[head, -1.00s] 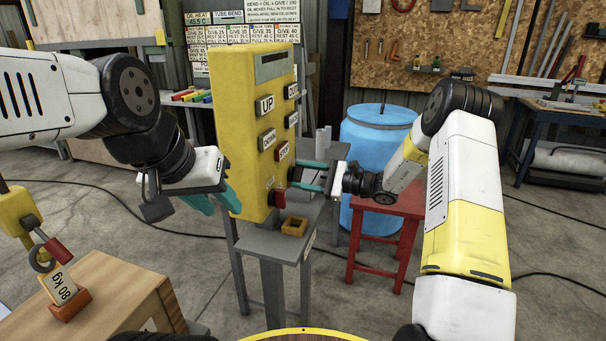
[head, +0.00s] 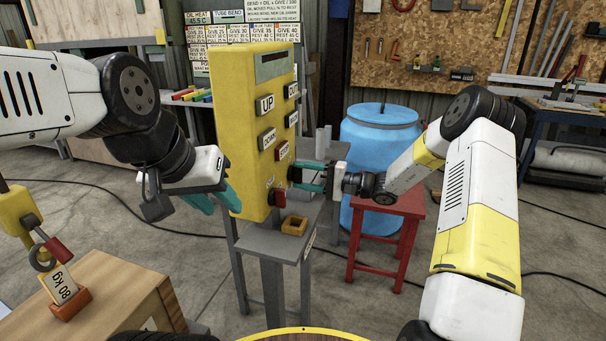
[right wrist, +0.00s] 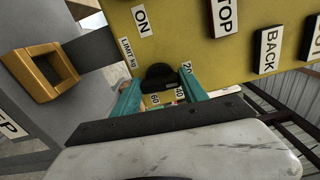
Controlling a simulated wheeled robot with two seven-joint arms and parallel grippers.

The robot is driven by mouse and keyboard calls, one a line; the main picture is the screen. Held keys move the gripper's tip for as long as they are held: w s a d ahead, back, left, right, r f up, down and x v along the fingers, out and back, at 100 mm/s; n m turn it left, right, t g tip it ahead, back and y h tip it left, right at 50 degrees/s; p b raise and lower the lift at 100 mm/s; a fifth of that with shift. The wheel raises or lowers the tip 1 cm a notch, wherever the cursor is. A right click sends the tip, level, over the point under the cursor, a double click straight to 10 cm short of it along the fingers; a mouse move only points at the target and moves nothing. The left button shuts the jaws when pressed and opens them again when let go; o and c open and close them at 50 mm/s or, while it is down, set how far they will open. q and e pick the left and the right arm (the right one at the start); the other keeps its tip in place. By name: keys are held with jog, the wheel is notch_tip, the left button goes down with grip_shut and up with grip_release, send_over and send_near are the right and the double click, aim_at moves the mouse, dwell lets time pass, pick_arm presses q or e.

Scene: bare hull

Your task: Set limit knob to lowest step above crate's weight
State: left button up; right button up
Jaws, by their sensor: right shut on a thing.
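The yellow control box (head: 238,110) stands on a grey stand. In the right wrist view its black limit knob (right wrist: 158,73) sits by a "LIMIT kg" label (right wrist: 128,51), with marks 20, 40 and 60 partly visible around it. The pointer setting cannot be read. My right gripper (head: 300,180) is shut on the knob; its teal fingers (right wrist: 158,95) lie on either side. The wooden crate (head: 110,290) at lower left carries a tag (head: 62,286) reading 80 kg. My left gripper (head: 213,200) is open and empty, left of the box.
A small yellow open holder (head: 294,226) sits on the stand's grey shelf (head: 265,243). A red knob (head: 278,198) is low on the box. A red stool (head: 385,215) and a blue barrel (head: 380,150) stand behind my right arm. A hook with a red shackle (head: 55,250) hangs over the crate.

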jog(key=shift+n, duration=0.5)
jog(key=o, duration=1.4)
jog(key=v, duration=0.7)
jog(key=shift+s+d, duration=0.15)
jog(key=shift+d, duration=0.2)
